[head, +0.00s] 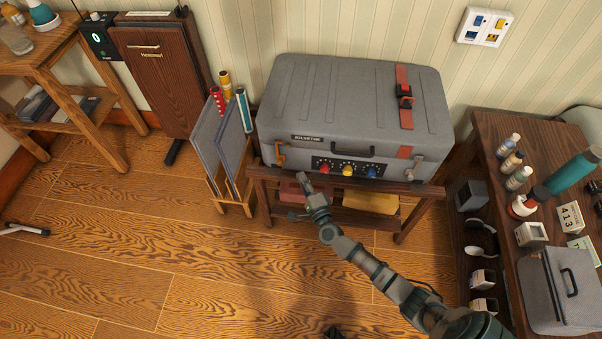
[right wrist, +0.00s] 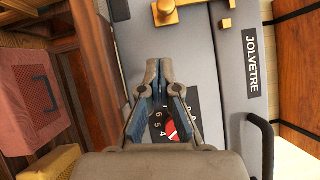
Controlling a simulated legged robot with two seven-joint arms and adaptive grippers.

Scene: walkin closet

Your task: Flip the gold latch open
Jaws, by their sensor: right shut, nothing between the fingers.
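A grey case (head: 345,100) lies on a small wooden stand against the wall. The gold latch (head: 279,155) is on the left of its front face; it also shows at the top of the right wrist view (right wrist: 178,8). My right gripper (head: 304,182) is shut and empty in front of the case, a little below and right of the latch, apart from it. In the right wrist view its closed fingertips (right wrist: 158,68) point toward the case front, partly covering the numbered dial panel (right wrist: 165,115).
The case front also has red, yellow and blue dials (head: 347,168), a black handle (head: 352,149) and a silver latch (head: 413,168). A wooden rack with grey boards (head: 222,150) stands close at left. A cluttered shelf (head: 505,245) is at right. The floor (head: 160,240) at left is mostly clear.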

